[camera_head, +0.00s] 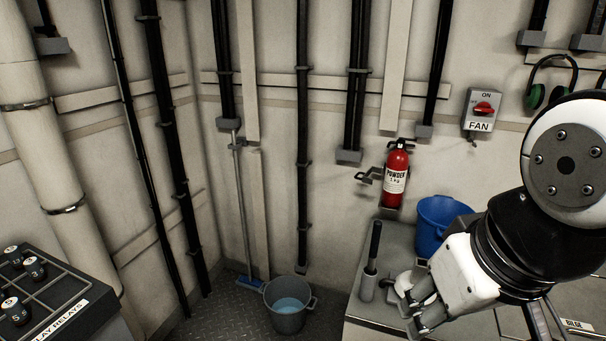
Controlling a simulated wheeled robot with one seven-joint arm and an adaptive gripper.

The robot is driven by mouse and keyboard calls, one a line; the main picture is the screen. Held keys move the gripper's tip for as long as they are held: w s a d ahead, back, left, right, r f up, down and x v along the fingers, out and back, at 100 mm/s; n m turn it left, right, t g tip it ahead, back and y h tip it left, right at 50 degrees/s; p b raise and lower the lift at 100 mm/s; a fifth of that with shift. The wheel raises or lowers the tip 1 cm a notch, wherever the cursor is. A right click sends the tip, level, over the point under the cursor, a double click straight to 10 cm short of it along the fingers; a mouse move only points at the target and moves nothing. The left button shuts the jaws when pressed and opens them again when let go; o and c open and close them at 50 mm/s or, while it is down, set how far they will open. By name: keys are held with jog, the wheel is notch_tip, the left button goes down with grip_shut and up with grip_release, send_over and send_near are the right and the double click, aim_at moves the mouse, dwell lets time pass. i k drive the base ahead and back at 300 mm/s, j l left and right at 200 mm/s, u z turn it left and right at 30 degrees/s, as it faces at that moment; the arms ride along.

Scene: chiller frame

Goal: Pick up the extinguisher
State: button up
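The red extinguisher (396,177), with a white label reading "POWDER 1 kg", hangs upright on the wall right of the middle. A dark bracket (369,175) sticks out at its left. My gripper (411,314) is low at the right, below the extinguisher and well apart from it. Its two grey fingers are spread, with nothing seen held between them. No part of the extinguisher's body is hidden by my arm.
A grey counter (386,240) below the extinguisher bears a blue bucket (432,243), a dark-handled tool (372,250) and a white round object partly hidden by my gripper. A fan switch (481,110) and ear defenders (537,94) are on the wall. A grey bucket (288,318) stands on the floor.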

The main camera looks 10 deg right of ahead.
aim_at(398, 160)
jog(key=i+j, duration=0.15)
jog(key=j, duration=0.15)
jog(key=i+j, duration=0.2)
jog(key=j, duration=0.15)
jog(key=i+j, duration=0.15)
jog(key=j, duration=0.15)
jog(key=i+j, duration=0.15)
jog(key=i, duration=0.5)
jog(key=i+j, duration=0.15)
jog(key=i, duration=0.45)
